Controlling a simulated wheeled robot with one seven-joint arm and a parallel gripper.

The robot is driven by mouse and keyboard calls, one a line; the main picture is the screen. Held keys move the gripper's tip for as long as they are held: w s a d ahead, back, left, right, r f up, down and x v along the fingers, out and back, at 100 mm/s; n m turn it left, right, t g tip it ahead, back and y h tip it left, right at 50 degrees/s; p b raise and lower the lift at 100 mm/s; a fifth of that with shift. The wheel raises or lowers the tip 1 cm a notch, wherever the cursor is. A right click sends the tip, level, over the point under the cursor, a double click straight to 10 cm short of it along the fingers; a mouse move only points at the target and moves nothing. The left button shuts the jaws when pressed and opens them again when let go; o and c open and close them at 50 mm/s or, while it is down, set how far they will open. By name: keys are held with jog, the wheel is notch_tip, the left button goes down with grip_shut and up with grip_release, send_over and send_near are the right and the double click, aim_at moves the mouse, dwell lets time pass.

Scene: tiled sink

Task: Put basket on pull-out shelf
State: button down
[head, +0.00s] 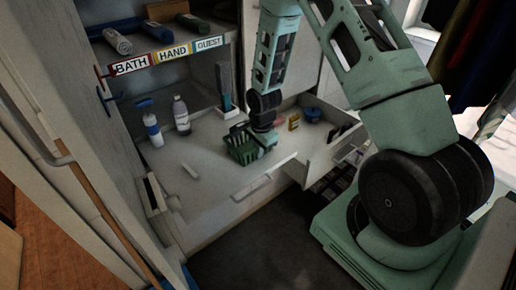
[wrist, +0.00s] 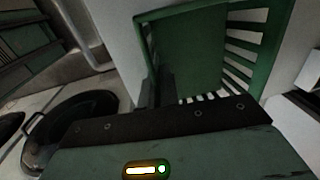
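A small green basket (head: 243,150) with slatted sides is at the middle of the white pull-out shelf (head: 205,180), near its front edge. I cannot tell whether its bottom touches the shelf. My gripper (head: 262,143) points down at the basket's right side. In the wrist view the green basket (wrist: 195,55) fills the upper middle, showing its flat panel and slatted wall. The dark fingers of my gripper (wrist: 160,90) are close together at the basket's near left edge and look shut on its wall. The fingertips are partly hidden.
A spray bottle (head: 152,130) and a clear bottle (head: 181,115) stand at the back left of the shelf. An open drawer (head: 325,150) with small items is to the right. Above, a shelf labelled BATH, HAND, GUEST holds rolled towels (head: 118,42). A small white bar (head: 190,171) lies left.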

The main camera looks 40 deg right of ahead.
jog(key=shift+f, duration=0.2)
jog(key=c, duration=1.6)
grip_release()
jog(key=shift+c, duration=0.2)
jog(key=shift+r, duration=0.1)
notch_tip(320, 180, up, 12)
jog(key=s+b, duration=0.1)
jog(key=b, duration=0.2)
jog(key=s+a+r+n, duration=0.3)
jog(key=s+a+n, duration=0.15)
jog(key=a, duration=0.35)
jog(key=s+a+r+n, duration=0.3)
jog(key=a+n, duration=0.3)
jog(key=a, duration=0.2)
jog(key=s+a+r+n, duration=0.2)
jog(key=s+a+n, duration=0.3)
jog(key=s+n, duration=0.2)
jog(key=s+a+r+n+g, duration=0.1)
jog(key=s+a+n, duration=0.3)
jog(key=s+n, duration=0.4)
jog(key=s, duration=0.2)
jog(key=shift+s+a+r+y, duration=0.3)
jog(key=shift+s+a+r, duration=0.05)
jog(key=shift+s, duration=0.05)
